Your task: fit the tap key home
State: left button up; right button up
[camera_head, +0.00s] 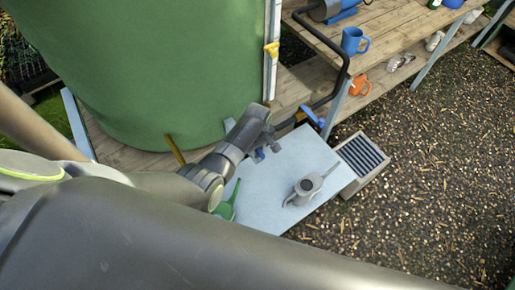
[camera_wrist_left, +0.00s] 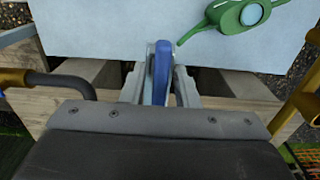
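A blue piece, which looks like the tap key (camera_wrist_left: 161,72), stands between the two grey fingers of my left gripper (camera_wrist_left: 160,85) in the left wrist view. The fingers press close on both its sides. In the head view my left gripper (camera_head: 267,149) is above the back left part of the pale blue table (camera_head: 267,187), with a bit of blue at its tip. A dark pipe with a blue fitting (camera_head: 311,116) on its end lies beyond the gripper, to the right. The gripper is apart from it. My right gripper is not in view.
A large green tank (camera_head: 150,70) is behind. A slatted box (camera_head: 362,155) adjoins the table. Wooden shelves hold blue (camera_head: 352,41) and orange mugs (camera_head: 360,85).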

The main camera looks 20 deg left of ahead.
pick_arm(q)
jog(key=shift+o, duration=1.3)
jog(key=shift+r, duration=0.1)
notch_tip(320, 180, up, 17)
jog(key=shift+r, duration=0.15)
